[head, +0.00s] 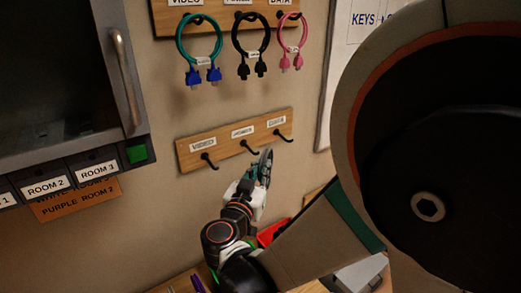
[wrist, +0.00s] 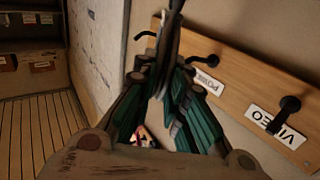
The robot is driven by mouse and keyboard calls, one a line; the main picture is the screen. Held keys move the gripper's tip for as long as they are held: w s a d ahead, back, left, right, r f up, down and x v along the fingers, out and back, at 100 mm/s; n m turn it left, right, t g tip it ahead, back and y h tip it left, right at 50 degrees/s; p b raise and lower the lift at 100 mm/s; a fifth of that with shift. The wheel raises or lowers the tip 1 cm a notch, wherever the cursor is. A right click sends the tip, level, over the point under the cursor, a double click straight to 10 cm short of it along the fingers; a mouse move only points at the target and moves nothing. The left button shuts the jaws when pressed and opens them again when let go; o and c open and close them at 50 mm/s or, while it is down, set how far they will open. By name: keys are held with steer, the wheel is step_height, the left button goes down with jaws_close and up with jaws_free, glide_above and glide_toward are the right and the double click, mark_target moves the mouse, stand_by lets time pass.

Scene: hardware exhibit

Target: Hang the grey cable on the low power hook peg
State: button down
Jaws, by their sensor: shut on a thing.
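The low wooden board (head: 222,147) on the wall carries three dark hook pegs under white labels. The middle one is the power peg (head: 250,148); in the wrist view, this peg (wrist: 205,61) is beside the POWER label, right of the fingers. My gripper (head: 261,171) is raised just below and in front of the board, between the middle and right pegs. In the wrist view its green-padded fingers (wrist: 170,72) are shut on the dark grey cable (wrist: 174,28), which stands up past the tips. The cable appears apart from the power peg; the fingers hide much of it.
Above hangs another board with a teal cable (head: 199,47), a black cable (head: 251,45) and a pink cable (head: 291,43). A dark cabinet (head: 70,75) is at left. A red item (head: 272,232) lies below my gripper. My arm blocks the right side.

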steer(key=w+a+f+b, duration=0.1)
steer(key=w+a+f, duration=0.1)
steer(key=w, duration=0.3)
steer(key=shift+w+a+f, duration=0.2)
steer(key=shift+w+a, duration=0.2)
steer(key=shift+a, duration=0.5)
steer(key=shift+b, duration=0.3)
stand_by(0.6)
